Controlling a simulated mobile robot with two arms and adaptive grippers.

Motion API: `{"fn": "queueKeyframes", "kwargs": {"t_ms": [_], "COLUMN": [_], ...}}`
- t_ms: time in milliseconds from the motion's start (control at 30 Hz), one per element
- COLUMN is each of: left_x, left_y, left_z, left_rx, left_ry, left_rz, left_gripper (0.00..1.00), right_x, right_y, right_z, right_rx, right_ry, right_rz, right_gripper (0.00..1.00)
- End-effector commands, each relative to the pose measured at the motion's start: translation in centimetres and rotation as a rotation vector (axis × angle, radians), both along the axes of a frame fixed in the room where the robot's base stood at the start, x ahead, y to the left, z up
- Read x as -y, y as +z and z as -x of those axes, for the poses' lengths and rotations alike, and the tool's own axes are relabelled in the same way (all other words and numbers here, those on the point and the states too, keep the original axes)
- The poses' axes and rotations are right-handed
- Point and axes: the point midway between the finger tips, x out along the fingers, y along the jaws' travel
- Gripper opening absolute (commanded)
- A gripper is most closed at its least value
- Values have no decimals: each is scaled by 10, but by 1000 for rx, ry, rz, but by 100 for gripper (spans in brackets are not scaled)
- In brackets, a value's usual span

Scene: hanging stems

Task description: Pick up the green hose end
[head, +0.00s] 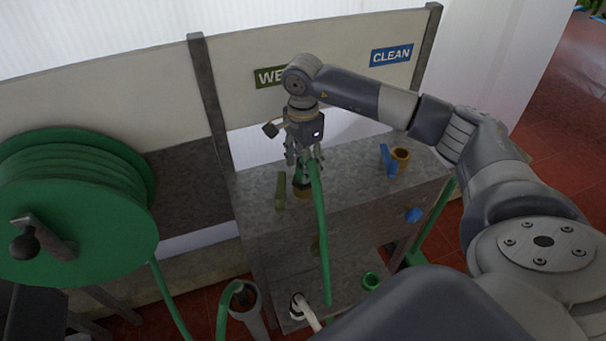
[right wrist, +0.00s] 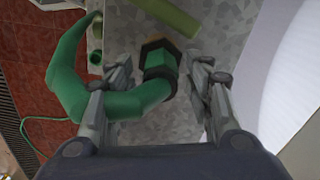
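The green hose end (right wrist: 160,62) shows in the right wrist view with a dark collar and a brass-coloured tip. In the head view the green hose (head: 321,235) bends over near my right gripper and hangs down in front of the grey bench. My right gripper (head: 303,167) is above the bench top, pointing down. In the right wrist view its fingers (right wrist: 160,75) stand on either side of the hose end, with small gaps showing. I cannot tell whether the tip touches the bench. My left gripper is not in view.
A large green reel (head: 75,205) stands left. Signboards (head: 391,55) are behind.

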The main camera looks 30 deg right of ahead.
Motion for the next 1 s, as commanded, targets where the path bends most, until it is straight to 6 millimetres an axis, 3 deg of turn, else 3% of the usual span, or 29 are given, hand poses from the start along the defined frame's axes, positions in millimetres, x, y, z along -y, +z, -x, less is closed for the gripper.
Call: {"fn": "queueKeyframes", "kwargs": {"t_ms": [33, 133, 167, 567, 867, 1000], "left_x": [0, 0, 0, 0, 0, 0], "left_y": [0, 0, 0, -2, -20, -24], "left_z": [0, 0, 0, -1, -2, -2], "left_rx": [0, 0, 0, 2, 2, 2], "left_ry": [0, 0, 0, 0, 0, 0], "left_rz": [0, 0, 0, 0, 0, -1], "left_gripper": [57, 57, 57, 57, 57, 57], "right_x": [0, 0, 0, 0, 0, -10], "right_y": [0, 0, 0, 3, 36, 35], "right_z": [0, 0, 0, -1, -2, 19], "right_rx": [0, 0, 0, 2, 7, 1], "right_ry": [0, 0, 0, 0, 1, 3], "right_rz": [0, 0, 0, -1, -1, 1], "right_gripper": [30, 7, 5, 5, 5, 5]}}
